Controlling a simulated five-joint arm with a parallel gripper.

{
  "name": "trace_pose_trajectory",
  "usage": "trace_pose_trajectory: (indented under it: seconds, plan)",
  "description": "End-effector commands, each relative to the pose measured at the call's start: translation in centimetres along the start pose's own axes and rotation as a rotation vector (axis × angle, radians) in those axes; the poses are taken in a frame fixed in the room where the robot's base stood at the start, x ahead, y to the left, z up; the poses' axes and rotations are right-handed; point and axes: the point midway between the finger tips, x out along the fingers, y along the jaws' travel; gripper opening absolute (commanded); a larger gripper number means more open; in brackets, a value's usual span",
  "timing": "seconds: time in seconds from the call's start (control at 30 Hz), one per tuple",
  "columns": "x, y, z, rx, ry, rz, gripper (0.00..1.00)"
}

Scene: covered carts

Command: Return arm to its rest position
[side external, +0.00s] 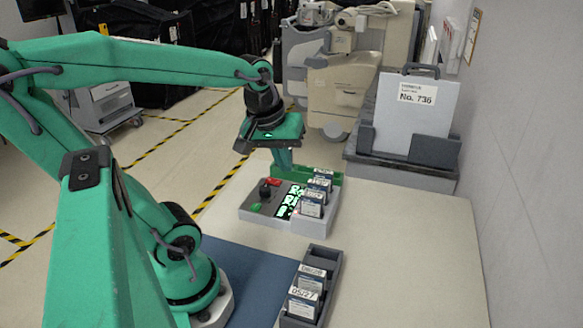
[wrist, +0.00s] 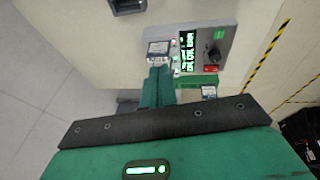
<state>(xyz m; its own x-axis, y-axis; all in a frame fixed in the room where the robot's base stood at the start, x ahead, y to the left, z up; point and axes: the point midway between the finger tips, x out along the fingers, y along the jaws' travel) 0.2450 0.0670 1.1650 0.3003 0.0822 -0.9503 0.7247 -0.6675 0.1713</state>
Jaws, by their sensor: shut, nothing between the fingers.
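My arm reaches over the table from the left in the side external view. My gripper (side external: 283,160) points down, shut and empty, at the far edge of a grey control box. In the wrist view the closed green fingers (wrist: 158,82) lie beside the same box (wrist: 228,42), near a small labelled card or cartridge (wrist: 158,48). I cannot tell whether the fingertips touch anything.
The grey box (side external: 260,215) has a lit green display, a black knob and several labelled cartridges. A dark rack (side external: 290,322) with labelled cartridges stands in front beside a blue mat (side external: 250,280). A sign marked 736 (side external: 415,110) stands behind. The table's right side is clear.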

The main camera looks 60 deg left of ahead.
Motion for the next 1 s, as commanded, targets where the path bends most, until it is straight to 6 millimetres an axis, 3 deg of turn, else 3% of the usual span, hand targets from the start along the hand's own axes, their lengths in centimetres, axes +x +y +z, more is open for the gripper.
trace_pose_trajectory:
  seconds: [0.2,0.4,0.6,1.0]
  plan:
    - [-1.5,2.1,3.1,0.437,0.065,0.088,0.0]
    - [-2.4,3.0,5.1,0.72,0.119,0.139,0.0]
    - [-2.6,3.3,5.8,0.826,0.14,0.155,0.0]
    - [-2.6,3.3,5.8,0.828,0.14,0.155,0.0]
